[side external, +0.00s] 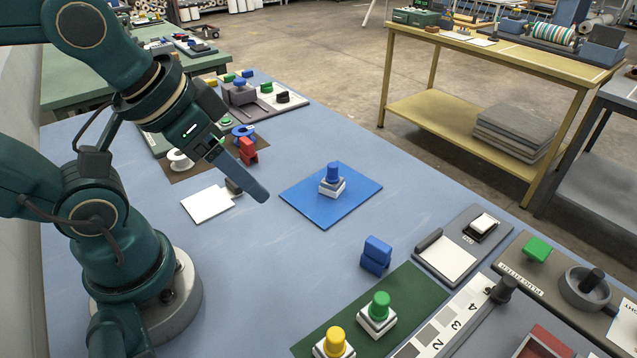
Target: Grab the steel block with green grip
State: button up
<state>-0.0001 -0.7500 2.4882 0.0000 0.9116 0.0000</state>
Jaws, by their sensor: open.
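The steel block with green grip (379,310) stands upright on a dark green mat (420,290) at the lower middle of the side external view. It has a pale square base and a round green knob on top. A similar block with a yellow grip (335,342) stands close to its lower left. Another with a blue grip (332,179) stands on a blue mat (304,212). My gripper (262,196) is open and empty, over the table at left of centre, well away to the upper left of the green-grip block. One finger hides most of the other.
A blue clip-like piece (376,255) stands just above the green mat. A numbered strip with a dark knob (504,290) lies right of it. A red piece (248,151) and a white card (207,204) lie near my gripper. Bare blue tabletop separates the mats.

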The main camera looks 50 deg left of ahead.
notch_tip(320, 180, up, 5)
jog(key=n+g+h, duration=0.6)
jog(key=n+h, duration=0.8)
jog(key=n, duration=0.4)
send_over(387, 309)
jog(key=a, duration=0.3)
jog(key=shift+y, duration=0.3)
notch_tip(387, 309, down, 17)
jog(key=shift+r, duration=0.1)
jog(key=shift+d+f, duration=0.2)
jog(key=shift+f, duration=0.25)
jog(key=shift+x, duration=2.4)
jog(key=shift+r, duration=0.1)
jog(key=shift+c, duration=0.3)
grip_shut()
